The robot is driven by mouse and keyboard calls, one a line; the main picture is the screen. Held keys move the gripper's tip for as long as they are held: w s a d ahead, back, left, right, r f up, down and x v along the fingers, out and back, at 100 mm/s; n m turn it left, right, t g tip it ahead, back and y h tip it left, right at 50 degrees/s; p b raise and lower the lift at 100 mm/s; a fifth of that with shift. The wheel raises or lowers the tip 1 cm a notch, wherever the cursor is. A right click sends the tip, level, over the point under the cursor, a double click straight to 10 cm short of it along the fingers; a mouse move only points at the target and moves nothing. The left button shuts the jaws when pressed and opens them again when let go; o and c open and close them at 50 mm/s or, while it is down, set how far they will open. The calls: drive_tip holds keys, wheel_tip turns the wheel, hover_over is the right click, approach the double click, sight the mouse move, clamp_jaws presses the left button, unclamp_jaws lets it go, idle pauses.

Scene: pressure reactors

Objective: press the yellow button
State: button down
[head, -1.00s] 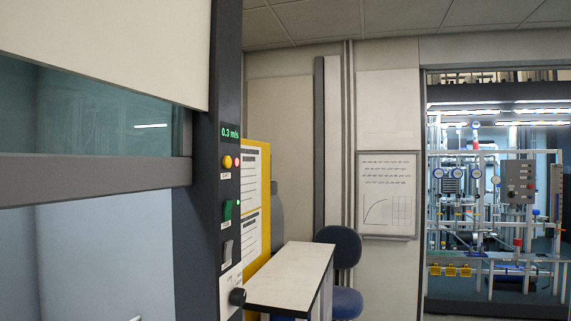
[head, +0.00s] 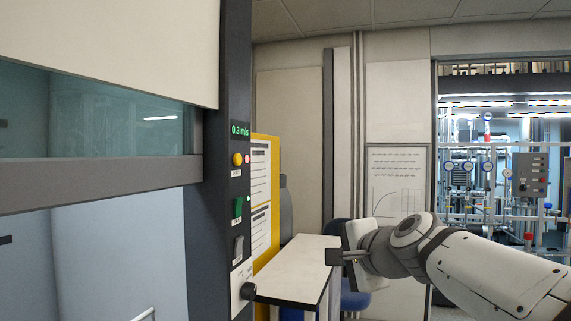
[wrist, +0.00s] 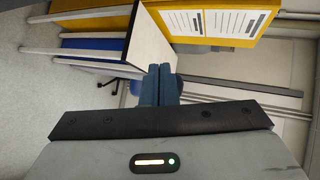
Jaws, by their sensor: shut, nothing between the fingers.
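The yellow button (head: 238,159) is a small round knob on the dark post of the fume hood, just below the green "0.3 m/s" display (head: 240,129). My gripper (head: 338,258) is in the head view, to the right of and lower than the button, well apart from it, in front of the white table. In the wrist view my gripper's fingers (wrist: 160,86) are together with nothing between them. The yellow button does not show in the wrist view.
On the same post are a small red light (head: 248,160), a green switch (head: 238,207), a grey rocker switch (head: 238,250) and a black knob (head: 248,291). A yellow board (head: 272,230) and a white table (head: 300,268) stand right behind the post.

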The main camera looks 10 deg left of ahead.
sight(238, 160)
drive_tip(key=w+a+r+m+t+y, duration=0.1)
drive_tip(key=a+r+m, duration=0.3)
drive_tip(key=r, duration=0.5)
drive_tip(key=w+a+r+m+t+y, duration=0.2)
drive_tip(key=a+r+m, duration=0.2)
drive_tip(key=r, duration=0.4)
drive_tip(key=shift+w+a+r+t+y+p, duration=0.3)
drive_tip(key=shift+a+r+p, duration=0.05)
drive_tip(key=shift+a+r, duration=0.05)
drive_tip(key=shift+a, duration=0.1)
drive_tip(key=a+p, duration=0.2)
drive_tip(key=a, duration=0.6)
drive_tip(key=shift+w+a+p, duration=0.3)
drive_tip(key=shift+w, duration=0.05)
idle(0.5)
drive_tip(key=shift+a, duration=0.4)
